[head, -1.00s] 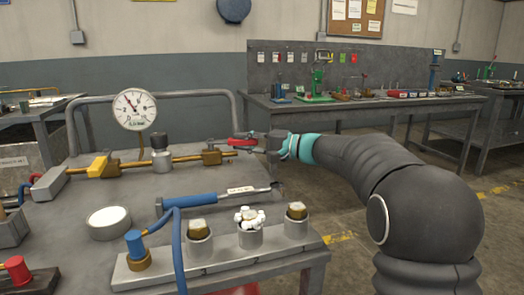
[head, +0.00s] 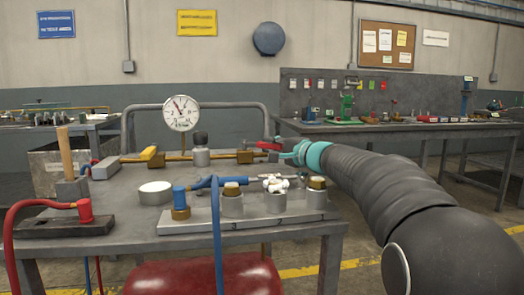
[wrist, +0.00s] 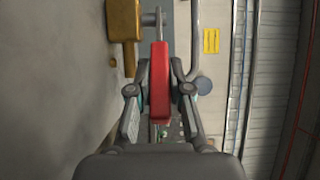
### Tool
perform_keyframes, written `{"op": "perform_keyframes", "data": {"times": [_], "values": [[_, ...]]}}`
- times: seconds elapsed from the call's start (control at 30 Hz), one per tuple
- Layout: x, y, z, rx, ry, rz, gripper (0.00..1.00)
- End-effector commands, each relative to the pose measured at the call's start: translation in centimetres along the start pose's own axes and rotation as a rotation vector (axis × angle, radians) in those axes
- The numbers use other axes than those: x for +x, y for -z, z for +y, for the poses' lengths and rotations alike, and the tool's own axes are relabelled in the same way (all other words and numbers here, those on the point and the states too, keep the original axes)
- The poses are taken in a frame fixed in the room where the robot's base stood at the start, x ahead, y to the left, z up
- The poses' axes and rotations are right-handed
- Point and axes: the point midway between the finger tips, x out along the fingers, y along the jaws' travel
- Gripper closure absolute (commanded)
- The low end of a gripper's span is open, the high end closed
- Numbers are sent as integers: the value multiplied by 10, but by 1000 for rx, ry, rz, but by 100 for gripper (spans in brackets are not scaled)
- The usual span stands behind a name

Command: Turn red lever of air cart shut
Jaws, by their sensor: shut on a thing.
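My gripper (head: 284,150) is at the lever's right end. In the wrist view the red lever (wrist: 160,85) runs lengthwise between the two fingers of my gripper (wrist: 160,93), which are shut on it. The lever's grey stem (wrist: 153,19) and the brass block (wrist: 124,35) show at the top. The lever's far end is partly hidden by my gripper in the head view.
A round gauge (head: 181,113) stands behind the pipe. A blue-handled tool, a hose and several metal cups occupy the cart's front. A workbench (head: 400,128) stands behind my arm.

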Motion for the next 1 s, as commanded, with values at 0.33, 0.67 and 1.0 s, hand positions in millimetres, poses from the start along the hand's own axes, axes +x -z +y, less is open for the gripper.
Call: {"op": "perform_keyframes", "data": {"times": [0.33,0.67,1.0], "values": [[0,1,0,0,1,2,69],[0,0,0,0,0,-1,56],[-38,0,-1,-2,1,2,56]]}}
